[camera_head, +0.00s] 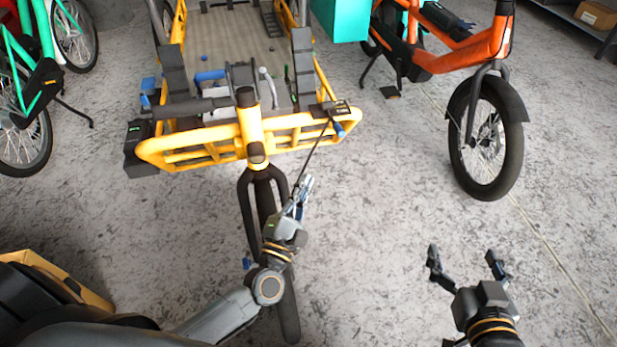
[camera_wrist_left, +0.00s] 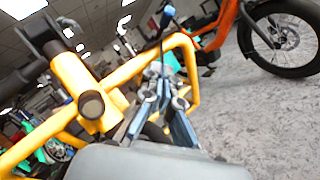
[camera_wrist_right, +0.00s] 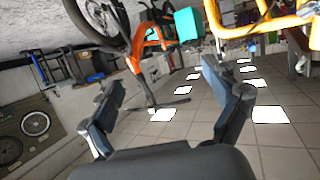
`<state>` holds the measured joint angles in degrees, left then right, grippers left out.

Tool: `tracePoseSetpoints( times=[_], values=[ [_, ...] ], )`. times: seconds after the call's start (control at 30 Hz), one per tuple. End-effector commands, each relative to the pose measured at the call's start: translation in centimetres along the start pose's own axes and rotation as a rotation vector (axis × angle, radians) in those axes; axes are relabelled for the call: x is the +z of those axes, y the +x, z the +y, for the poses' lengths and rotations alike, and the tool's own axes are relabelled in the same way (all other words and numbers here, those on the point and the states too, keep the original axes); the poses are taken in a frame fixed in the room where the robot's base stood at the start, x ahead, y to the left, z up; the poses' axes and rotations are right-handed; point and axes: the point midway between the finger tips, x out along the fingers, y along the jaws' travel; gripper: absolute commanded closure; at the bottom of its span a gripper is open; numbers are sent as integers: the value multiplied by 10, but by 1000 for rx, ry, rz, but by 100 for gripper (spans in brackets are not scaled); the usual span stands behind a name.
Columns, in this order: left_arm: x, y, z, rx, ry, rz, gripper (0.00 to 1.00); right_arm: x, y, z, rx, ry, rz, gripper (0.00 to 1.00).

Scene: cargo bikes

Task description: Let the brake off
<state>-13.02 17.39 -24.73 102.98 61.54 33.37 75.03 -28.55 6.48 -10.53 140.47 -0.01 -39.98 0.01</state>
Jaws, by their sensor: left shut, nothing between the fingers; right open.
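The yellow cargo bike (camera_head: 180,150) stands ahead with its front fork (camera_head: 262,190) and wheel toward me. A blue-handled part (camera_head: 210,76) sits on its deck, and a small blue tip (camera_head: 340,130) shows at the right of the yellow front frame; I cannot tell which part is the brake. My left gripper (camera_head: 305,185) is shut and empty, just right of the fork and below the frame. In the left wrist view its fingers (camera_wrist_left: 163,85) point at the yellow frame (camera_wrist_left: 180,50). My right gripper (camera_head: 466,255) is open and empty over bare floor.
An orange bike (camera_head: 440,60) with its front wheel (camera_head: 486,140) stands at the right. A green bike (camera_head: 30,100) is at the far left. A cardboard box (camera_head: 597,14) lies on a shelf at the back right. The floor at centre right is free.

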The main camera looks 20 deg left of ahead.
Motion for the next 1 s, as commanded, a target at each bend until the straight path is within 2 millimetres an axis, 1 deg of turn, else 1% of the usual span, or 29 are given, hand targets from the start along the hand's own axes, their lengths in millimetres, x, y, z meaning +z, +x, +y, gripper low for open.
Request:
tracePoseSetpoints(
  times=[0.03,0.2,0.37,0.4,0.5,0.63,0.8,1.0],
  values=[
    [1,11,1,5,-2,-1,100,-1,0,0,-1,0,7,12],
    [1,49,1,6,-2,-1,100,-6,1,-1,-2,0,38,12],
    [1,81,1,5,-2,-2,100,-13,2,-1,-3,0,72,12],
    [9,86,2,4,-4,-1,100,-14,1,-2,-4,1,63,12],
    [18,95,2,3,-4,0,100,1,-1,0,0,1,-14,12],
    [26,102,1,1,-2,0,100,11,-3,1,3,1,-66,12],
    [29,105,0,0,0,0,100,16,-4,2,4,0,-88,12],
    [29,105,0,1,0,0,100,17,-4,2,5,0,-89,12]
  ],
)
